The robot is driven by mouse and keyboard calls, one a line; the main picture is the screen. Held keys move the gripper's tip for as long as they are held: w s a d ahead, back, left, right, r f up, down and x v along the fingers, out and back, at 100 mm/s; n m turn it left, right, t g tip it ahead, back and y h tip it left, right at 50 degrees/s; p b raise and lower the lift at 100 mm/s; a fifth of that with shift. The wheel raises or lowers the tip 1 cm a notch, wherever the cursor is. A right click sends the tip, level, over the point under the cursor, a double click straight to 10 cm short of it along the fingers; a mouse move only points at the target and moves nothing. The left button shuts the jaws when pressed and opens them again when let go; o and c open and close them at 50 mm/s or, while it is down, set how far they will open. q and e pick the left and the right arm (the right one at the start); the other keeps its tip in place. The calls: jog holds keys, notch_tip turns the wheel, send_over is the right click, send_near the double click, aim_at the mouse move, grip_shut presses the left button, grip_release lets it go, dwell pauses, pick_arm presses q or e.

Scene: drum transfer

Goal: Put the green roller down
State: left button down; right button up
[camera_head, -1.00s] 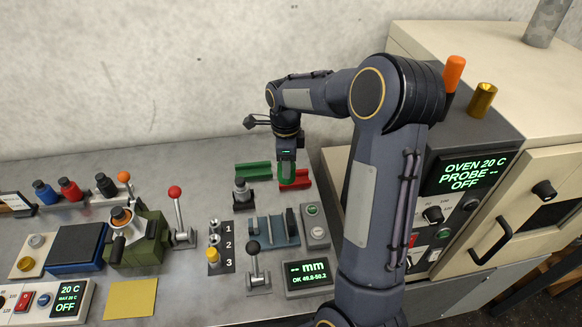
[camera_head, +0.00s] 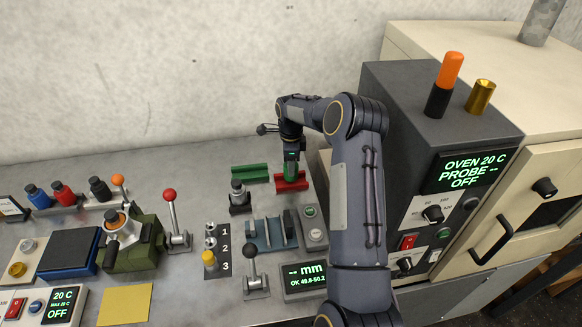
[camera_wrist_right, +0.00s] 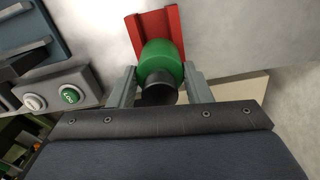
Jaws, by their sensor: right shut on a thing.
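My right gripper (camera_head: 291,164) is low at the back of the bench, shut on the green roller (camera_head: 290,174). The roller hangs upright over the red V-shaped cradle (camera_head: 283,186). In the right wrist view the roller (camera_wrist_right: 162,60), green with a black end, sits between the two fingers of the gripper (camera_wrist_right: 160,86). The red cradle (camera_wrist_right: 150,22) shows behind it. I cannot tell whether the roller touches the cradle. A green cradle (camera_head: 250,174) lies empty to the left. My left gripper is not in view.
A grey oven box (camera_head: 400,90) stands to the right. A button box (camera_head: 312,228) is beside the fixture.

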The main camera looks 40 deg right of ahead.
jog(key=shift+f, duration=0.45)
jog(key=shift+r, duration=0.1)
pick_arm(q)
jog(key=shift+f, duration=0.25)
pick_arm(e)
jog(key=shift+f, duration=0.2)
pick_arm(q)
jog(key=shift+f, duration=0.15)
pick_arm(e)
jog(key=o, duration=1.2)
jog(key=shift+o, duration=0.2)
jog(key=shift+r, duration=0.1)
